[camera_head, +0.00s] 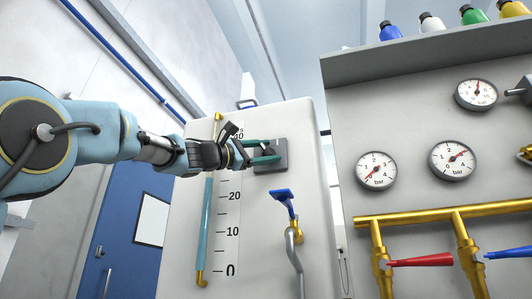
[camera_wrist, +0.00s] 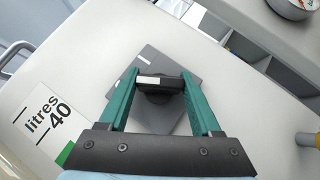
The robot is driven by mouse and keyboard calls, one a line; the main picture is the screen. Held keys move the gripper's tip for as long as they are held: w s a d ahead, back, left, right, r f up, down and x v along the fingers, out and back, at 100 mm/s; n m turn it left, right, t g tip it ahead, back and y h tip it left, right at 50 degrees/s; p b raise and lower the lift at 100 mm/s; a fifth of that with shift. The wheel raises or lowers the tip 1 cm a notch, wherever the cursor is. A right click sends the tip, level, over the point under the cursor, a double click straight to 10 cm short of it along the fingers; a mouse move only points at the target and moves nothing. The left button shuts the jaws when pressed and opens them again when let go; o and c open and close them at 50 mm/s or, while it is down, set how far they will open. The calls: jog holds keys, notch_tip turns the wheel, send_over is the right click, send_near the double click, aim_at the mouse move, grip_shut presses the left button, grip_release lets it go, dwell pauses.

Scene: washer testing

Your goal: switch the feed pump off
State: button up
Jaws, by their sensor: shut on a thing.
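The feed pump switch is a black rotary knob (camera_wrist: 158,82) on a grey square plate (camera_wrist: 152,58), fixed to the pale tank front. In the head view the plate (camera_head: 281,150) sits near the upper middle of the tank, right of the litres scale. My gripper (camera_head: 264,152) reaches it from the left. In the wrist view its two green fingers (camera_wrist: 160,88) are shut on the knob, one at each end of its bar. A white mark shows on the left part of the bar. Lettering on the plate is too small to read.
The tank (camera_head: 255,230) carries a blue level tube (camera_head: 206,225) on the left and a blue-handled tap (camera_head: 283,196) below the switch. A panel to the right has pressure gauges (camera_head: 376,171), brass pipes, a red lever (camera_head: 425,260) and a blue lever (camera_head: 505,255). Bottles (camera_head: 431,22) stand on top.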

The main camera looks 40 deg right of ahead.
jog(key=shift+w, duration=0.1)
jog(key=o, duration=1.4)
jog(key=b+v, duration=0.3)
jog(key=v, duration=0.7)
jog(key=shift+a+f, duration=0.2)
jog(key=shift+a, duration=0.2)
